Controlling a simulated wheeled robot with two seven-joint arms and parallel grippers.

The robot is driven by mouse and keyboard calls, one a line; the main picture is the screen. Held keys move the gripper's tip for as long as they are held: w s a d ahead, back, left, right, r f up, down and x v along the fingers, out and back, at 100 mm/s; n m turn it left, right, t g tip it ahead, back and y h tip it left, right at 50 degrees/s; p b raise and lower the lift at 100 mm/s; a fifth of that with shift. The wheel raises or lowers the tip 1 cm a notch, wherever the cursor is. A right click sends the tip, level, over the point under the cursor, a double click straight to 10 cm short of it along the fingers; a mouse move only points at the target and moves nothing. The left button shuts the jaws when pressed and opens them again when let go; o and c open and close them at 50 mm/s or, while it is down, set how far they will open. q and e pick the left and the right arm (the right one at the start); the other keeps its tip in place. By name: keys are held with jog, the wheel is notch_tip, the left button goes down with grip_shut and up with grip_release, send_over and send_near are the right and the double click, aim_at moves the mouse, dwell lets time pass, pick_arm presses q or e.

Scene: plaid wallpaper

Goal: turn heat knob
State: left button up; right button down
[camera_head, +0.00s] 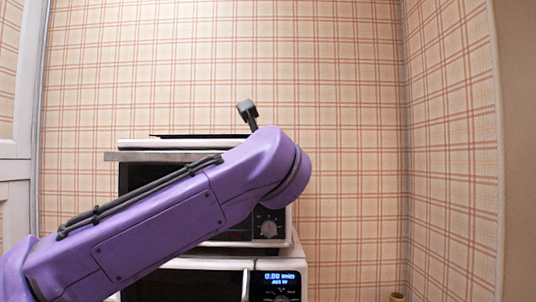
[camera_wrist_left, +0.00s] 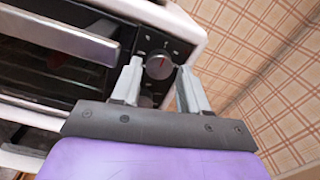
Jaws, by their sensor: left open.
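A toaster oven (camera_head: 128,158) stands on a white microwave (camera_head: 210,264), largely behind my purple left arm in the head view. A round dark knob (camera_wrist_left: 158,67) with a light pointer line is on the oven's control panel in the left wrist view. My left gripper (camera_wrist_left: 160,78) is open, with one fingertip to each side of this knob; whether they touch it I cannot tell. A second knob, partly behind the left finger, is lower on the panel. One oven knob (camera_head: 268,228) shows below my arm in the head view. No label shows which is the heat knob.
The oven's door handle (camera_wrist_left: 62,36) runs along the left in the left wrist view. The microwave has a lit display (camera_head: 280,281). A plaid wall stands behind and to the right, with open room right of the appliances.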

pick_arm(q)
jog(key=shift+w, duration=0.35)
jog(key=shift+s, duration=0.1)
jog(key=c, duration=0.8)
jog(key=shift+o, duration=0.2)
